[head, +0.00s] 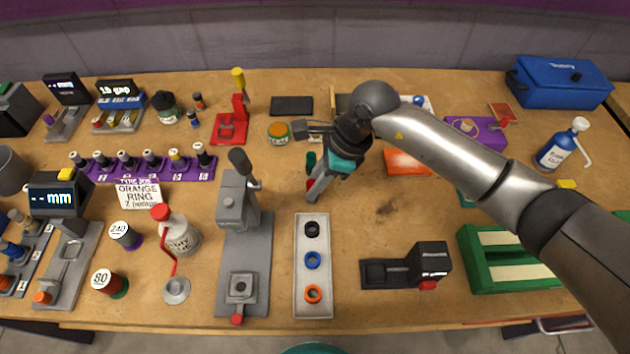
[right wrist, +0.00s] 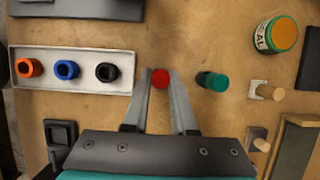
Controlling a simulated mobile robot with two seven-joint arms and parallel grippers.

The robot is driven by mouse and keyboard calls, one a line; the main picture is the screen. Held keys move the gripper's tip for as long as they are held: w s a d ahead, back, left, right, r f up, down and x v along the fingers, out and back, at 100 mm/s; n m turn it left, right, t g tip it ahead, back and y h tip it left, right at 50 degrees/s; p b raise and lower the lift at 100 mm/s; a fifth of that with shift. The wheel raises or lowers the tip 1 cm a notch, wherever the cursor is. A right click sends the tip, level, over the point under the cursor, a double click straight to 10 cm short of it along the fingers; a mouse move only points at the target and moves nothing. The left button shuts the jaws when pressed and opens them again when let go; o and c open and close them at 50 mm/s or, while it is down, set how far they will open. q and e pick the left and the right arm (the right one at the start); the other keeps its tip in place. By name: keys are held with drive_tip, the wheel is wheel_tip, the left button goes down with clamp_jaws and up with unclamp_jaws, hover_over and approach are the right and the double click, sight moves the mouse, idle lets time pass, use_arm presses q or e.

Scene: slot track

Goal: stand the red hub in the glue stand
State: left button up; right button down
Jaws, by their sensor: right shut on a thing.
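The red hub (right wrist: 160,78) shows as a small red round end between the fingertips of my right gripper (right wrist: 160,82) in the right wrist view. The gripper is shut on it. In the head view the red hub (head: 311,185) shows low beside the fingers of my right gripper (head: 315,190), just behind the tray with rings. I cannot tell whether the hub touches the table. I cannot pick out the glue stand for certain; a purple block (head: 488,133) stands at the back right, partly hidden by my right arm. My left gripper is not in view.
A teal-green peg (right wrist: 212,81) stands close to the hub. A pale tray (head: 313,244) holds black, blue and orange rings. A grey press (head: 237,215) stands left of it. A blue bottle (head: 558,152) stands at the right. Bare wood lies right of the tray.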

drive_tip(key=shift+r, duration=0.1)
drive_tip(key=c, duration=1.2)
unclamp_jaws()
drive_tip(key=shift+f, duration=0.2)
drive_tip(key=o, duration=0.5)
drive_tip(key=shift+r, duration=0.2)
drive_tip(key=p+v, duration=0.1)
drive_tip(key=v, duration=1.1)
drive_tip(key=shift+a, duration=0.1)
